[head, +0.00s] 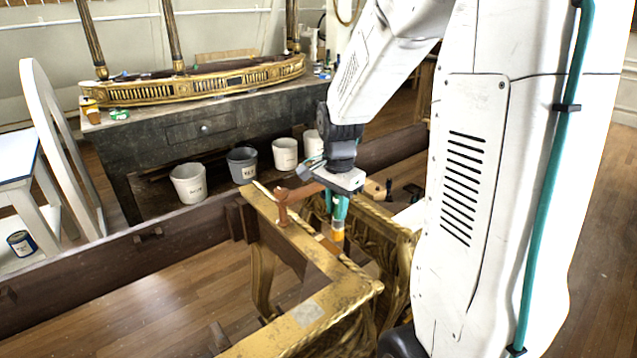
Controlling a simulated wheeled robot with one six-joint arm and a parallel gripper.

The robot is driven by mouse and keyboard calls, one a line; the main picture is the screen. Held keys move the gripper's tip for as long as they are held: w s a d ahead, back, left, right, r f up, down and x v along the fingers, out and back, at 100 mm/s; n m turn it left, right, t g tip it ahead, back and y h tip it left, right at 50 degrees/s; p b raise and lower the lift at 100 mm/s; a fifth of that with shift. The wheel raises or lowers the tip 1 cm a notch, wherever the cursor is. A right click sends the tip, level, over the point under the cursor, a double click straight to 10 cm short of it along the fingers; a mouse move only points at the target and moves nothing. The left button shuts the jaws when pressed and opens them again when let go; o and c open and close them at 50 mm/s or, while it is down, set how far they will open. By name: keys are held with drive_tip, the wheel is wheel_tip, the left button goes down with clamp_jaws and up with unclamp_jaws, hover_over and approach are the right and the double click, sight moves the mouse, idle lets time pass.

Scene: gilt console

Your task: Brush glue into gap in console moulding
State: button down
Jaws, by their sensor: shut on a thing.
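The gilt console (345,278) fills the lower middle of the head view, with gold carved moulding along its outer side and a worn flat top edge. My gripper (338,196) is above the console's far part, pointing down. It is shut on a slim teal and orange tool (337,234), seemingly the glue brush. The tool's lower end is close to the console's inner edge; I cannot tell whether it touches. The bristles and the gap in the moulding cannot be made out.
A reddish-brown clamp-like piece (283,208) stands on the console close left of my gripper. Dark wooden rails (150,250) run behind. Several buckets (188,183) stand below a dark workbench (160,138) bearing a gilt carved piece (200,84). A tin (21,243) sits far left.

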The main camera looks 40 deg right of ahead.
drive_tip(key=shift+r, duration=1.6)
drive_tip(key=shift+w+a+f, duration=0.1)
drive_tip(key=w, duration=0.6)
drive_tip(key=shift+w, duration=0.3)
